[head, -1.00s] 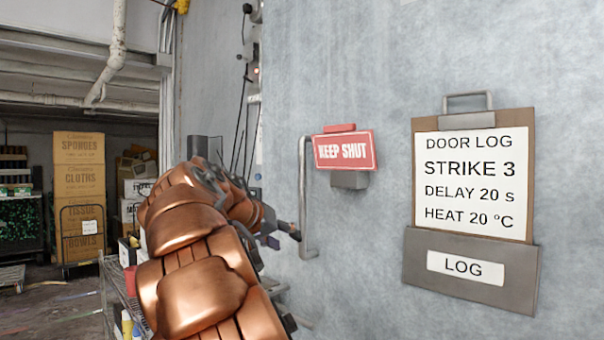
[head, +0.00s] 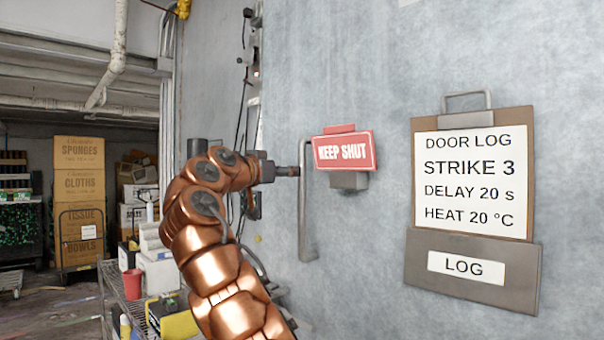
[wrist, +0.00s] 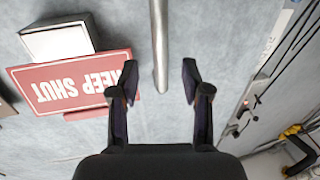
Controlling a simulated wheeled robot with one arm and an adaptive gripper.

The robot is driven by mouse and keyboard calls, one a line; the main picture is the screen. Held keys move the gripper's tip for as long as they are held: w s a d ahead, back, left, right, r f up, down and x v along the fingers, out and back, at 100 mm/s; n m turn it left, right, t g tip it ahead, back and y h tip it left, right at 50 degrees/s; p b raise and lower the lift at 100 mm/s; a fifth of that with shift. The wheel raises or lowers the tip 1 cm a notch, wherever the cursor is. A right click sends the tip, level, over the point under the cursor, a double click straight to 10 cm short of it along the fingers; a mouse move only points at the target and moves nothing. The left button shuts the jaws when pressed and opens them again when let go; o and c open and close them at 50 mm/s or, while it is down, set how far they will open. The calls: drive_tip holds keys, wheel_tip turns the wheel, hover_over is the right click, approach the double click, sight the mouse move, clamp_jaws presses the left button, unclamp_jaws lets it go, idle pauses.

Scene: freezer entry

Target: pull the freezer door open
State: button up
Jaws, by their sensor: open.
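The freezer door (head: 380,70) is a large grey panel filling the right of the head view, and it looks shut. Its vertical metal bar handle (head: 307,225) is near the door's left side. In the wrist view the handle (wrist: 159,50) points down from the top edge, and its near end lies between the fingertips' lines. My gripper (head: 297,171) is at the handle's upper part in the head view. In the wrist view my gripper (wrist: 157,83) is open, with one finger on each side of the bar. I cannot tell whether either finger touches it.
A red KEEP SHUT sign (head: 345,151) is just right of the handle; it also shows in the wrist view (wrist: 75,85). A door log clipboard (head: 472,175) hangs further right. A wire shelf (head: 122,295) with supplies stands at lower left. Stacked boxes (head: 78,190) are behind.

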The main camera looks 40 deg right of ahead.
drive_tip(key=w+d+p, duration=0.1)
drive_tip(key=d+p, duration=0.2)
drive_tip(key=d, duration=0.4)
drive_tip(key=shift+w+d, duration=0.25)
drive_tip(key=shift+d, duration=0.1)
drive_tip(key=shift+c, duration=0.4)
clamp_jaws()
